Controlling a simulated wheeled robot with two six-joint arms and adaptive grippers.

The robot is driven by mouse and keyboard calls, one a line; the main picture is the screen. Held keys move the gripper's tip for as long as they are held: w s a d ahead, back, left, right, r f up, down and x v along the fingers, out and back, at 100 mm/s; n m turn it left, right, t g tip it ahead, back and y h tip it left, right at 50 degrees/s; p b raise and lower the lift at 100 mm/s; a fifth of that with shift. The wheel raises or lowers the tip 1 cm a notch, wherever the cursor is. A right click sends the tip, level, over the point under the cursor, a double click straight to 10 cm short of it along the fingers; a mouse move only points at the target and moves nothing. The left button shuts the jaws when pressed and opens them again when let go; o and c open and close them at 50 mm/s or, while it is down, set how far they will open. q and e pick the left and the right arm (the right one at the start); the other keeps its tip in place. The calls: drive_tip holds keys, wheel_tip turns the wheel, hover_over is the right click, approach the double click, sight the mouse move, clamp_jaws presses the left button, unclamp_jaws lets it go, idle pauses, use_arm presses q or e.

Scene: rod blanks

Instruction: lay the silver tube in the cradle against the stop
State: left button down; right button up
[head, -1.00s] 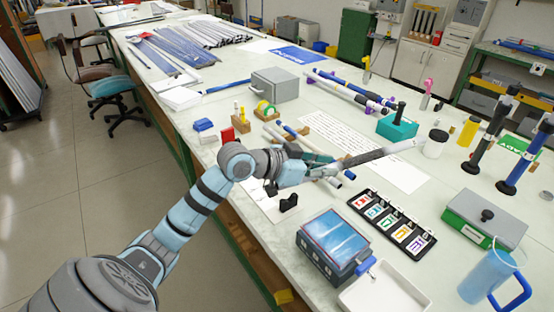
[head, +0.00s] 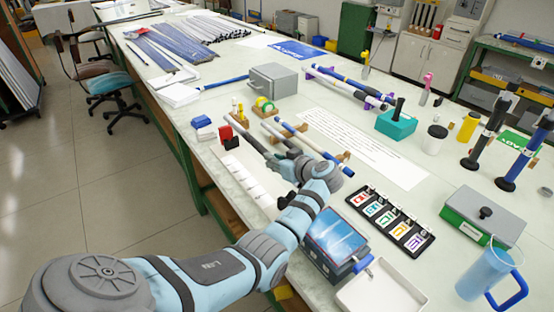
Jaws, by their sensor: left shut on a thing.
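The silver tube (head: 246,136) is a dull grey rod in the head view. My left gripper (head: 277,157) is shut on it near its lower right end. The tube points up and left from the fingers, and its far end is beyond the red block. The cradle seems to be the black supports, one (head: 232,143) beside the red block and one (head: 287,200) nearer me. The red block (head: 225,132), which looks like the stop, stands at the far end. The tube appears above and right of this line, apart from the supports. The right gripper is not in view.
A white marked strip (head: 255,180) lies between the black supports. Other rods (head: 325,151) rest on wooden blocks just right of the held tube. A blue-topped box (head: 335,236) and a black card rack (head: 390,222) stand nearer me. A grey box (head: 273,83) stands behind.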

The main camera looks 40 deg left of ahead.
use_arm(q)
wheel_tip(320, 180, down, 9)
drive_tip(key=b, duration=0.7)
drive_tip(key=shift+r, duration=0.2)
drive_tip(key=shift+w+a+b, duration=0.1)
drive_tip(key=shift+a+b, duration=0.25)
drive_tip(key=shift+b, duration=0.05)
drive_tip(key=c, duration=1.4)
unclamp_jaws()
drive_tip(key=shift+r, duration=0.1)
drive_tip(key=shift+o, duration=0.2)
wheel_tip(320, 180, up, 10)
